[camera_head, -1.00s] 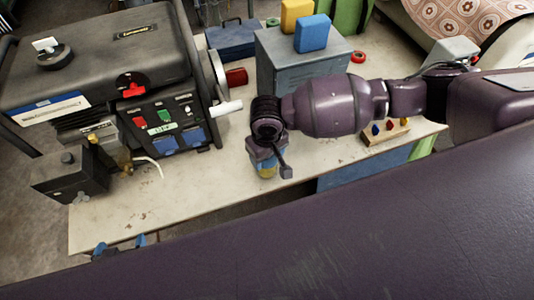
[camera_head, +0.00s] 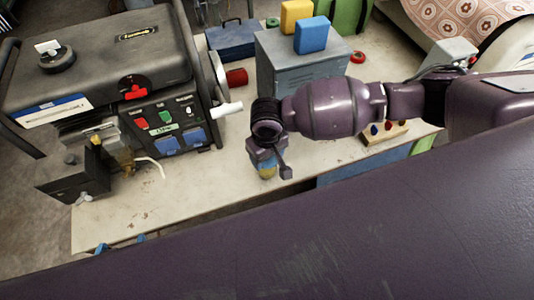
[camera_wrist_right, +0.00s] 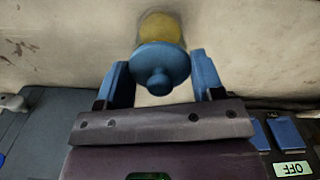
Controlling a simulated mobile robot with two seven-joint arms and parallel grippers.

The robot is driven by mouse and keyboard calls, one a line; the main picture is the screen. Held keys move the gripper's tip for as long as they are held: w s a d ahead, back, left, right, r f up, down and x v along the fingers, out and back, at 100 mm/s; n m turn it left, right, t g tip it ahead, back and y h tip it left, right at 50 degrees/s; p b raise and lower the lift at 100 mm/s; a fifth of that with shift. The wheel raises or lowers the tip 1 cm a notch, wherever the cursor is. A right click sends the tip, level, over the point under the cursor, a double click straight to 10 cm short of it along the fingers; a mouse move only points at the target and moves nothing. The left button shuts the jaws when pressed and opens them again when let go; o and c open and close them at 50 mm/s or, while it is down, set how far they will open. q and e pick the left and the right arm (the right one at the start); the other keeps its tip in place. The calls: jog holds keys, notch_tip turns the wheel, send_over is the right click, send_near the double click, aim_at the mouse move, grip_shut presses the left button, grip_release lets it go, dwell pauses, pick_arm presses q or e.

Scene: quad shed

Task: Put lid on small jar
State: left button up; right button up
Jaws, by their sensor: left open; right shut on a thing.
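The blue lid (camera_wrist_right: 160,68), round with a knob on top, sits between the two blue fingers of my right gripper (camera_wrist_right: 162,78) in the right wrist view. The gripper is shut on it. The small jar shows as a yellow round shape (camera_wrist_right: 160,27) just beyond the lid, partly covered by it. I cannot tell whether the lid touches the jar. In the head view my right gripper (camera_head: 265,157) points down at the table, with the yellow of the jar (camera_head: 267,173) below it. My left gripper (camera_head: 120,244) shows only its blue fingertips at the bottom left, apart and empty.
A generator (camera_head: 120,80) stands on the left of the worktable (camera_head: 190,205). A grey cabinet (camera_head: 280,75) with yellow and blue blocks stands behind my right arm. A wooden holder (camera_head: 385,133) with small coloured pieces is to the right. The table's front left is clear.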

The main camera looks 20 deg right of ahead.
jog(key=o, duration=1.1)
jog(key=shift+r, duration=3.5)
grip_shut()
jog(key=shift+f+b, duration=0.55)
jog(key=shift+f, duration=1.8)
